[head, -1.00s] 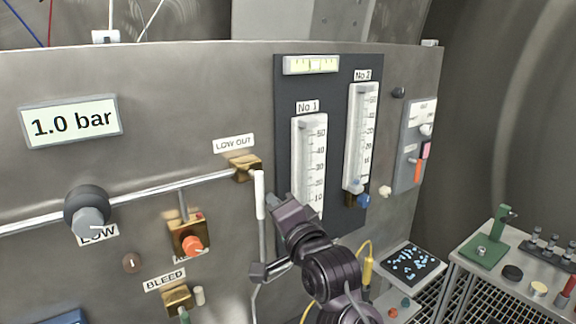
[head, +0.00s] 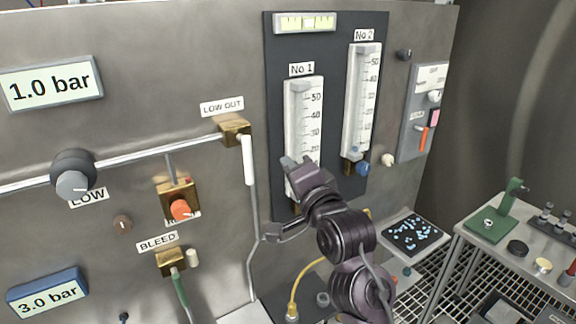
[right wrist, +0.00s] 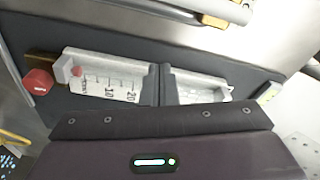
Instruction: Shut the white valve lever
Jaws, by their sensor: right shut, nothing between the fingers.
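The white valve lever (head: 247,160) hangs straight down from the brass valve (head: 235,132) under the LOW OUT label, at right angles to the steel pipe (head: 130,158). My right gripper (head: 296,164) is shut and empty. It is to the right of the lever in the head view, with a visible gap between them, in front of the lower part of the No 1 gauge (head: 304,115). The right wrist view shows gauge scales beyond my gripper body; the lever cannot be made out there. My left gripper is not in view.
An orange-knobbed valve (head: 180,209), the LOW knob (head: 72,175) and the BLEED valve (head: 171,262) are on the panel to the left. The No 2 gauge (head: 361,105) is to the right. A bench with a green tool (head: 505,208) stands at the far right.

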